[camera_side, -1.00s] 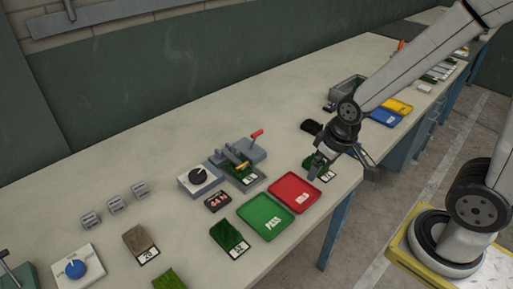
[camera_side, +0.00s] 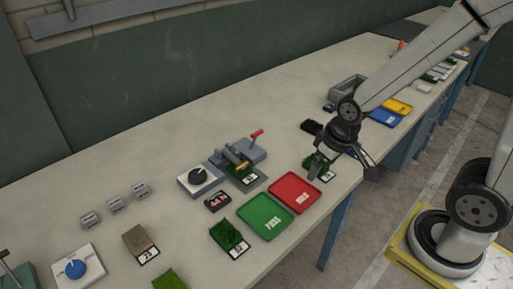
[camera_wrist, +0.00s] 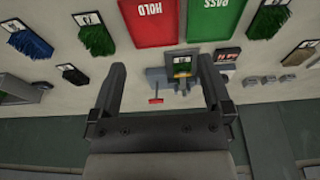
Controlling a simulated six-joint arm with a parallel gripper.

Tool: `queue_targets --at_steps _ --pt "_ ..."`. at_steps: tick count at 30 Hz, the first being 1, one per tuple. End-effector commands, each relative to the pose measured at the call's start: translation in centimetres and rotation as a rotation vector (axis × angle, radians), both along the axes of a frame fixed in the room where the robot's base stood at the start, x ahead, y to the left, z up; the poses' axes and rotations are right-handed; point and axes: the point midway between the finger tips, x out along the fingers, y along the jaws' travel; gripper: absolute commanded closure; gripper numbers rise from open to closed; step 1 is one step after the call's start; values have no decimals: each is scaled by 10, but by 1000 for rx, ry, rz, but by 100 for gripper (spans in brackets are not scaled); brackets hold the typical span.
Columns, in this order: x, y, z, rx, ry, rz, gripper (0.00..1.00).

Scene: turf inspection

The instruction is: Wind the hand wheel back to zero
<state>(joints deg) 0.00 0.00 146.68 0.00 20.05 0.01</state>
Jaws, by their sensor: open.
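A grey fixture (camera_side: 258,154) with a red-ended handle (camera_side: 257,134) holds a turf piece, left of my gripper. The red handle also shows in the wrist view (camera_wrist: 156,100). A black round knob (camera_side: 198,176) sits on a white box beside the fixture. A small dark display (camera_side: 217,201) has red digits, too small to read. I cannot tell which part is the hand wheel.
A red HOLD tray (camera_side: 284,190) and a green PASS tray (camera_side: 256,223) lie near the front edge. Turf samples (camera_side: 224,234) and a blue knob on a white plate (camera_side: 75,268) are further left.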

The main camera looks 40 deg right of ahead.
Motion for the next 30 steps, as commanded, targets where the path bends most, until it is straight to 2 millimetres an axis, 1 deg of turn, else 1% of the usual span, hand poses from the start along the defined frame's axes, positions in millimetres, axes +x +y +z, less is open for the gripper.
queue_targets --at_steps 5,8,11,14,20,24,30 --pt "8 2 1 1 1 -7 0" --pt "20 5 1 1 4 -23 0" --pt "38 11 2 2 8 -50 0" --pt "62 20 2 0 10 -85 0" --pt "115 43 -2 -10 9 -175 0" --pt "150 63 -7 -21 0 -242 0" --pt "196 95 -19 -36 -27 -342 0"
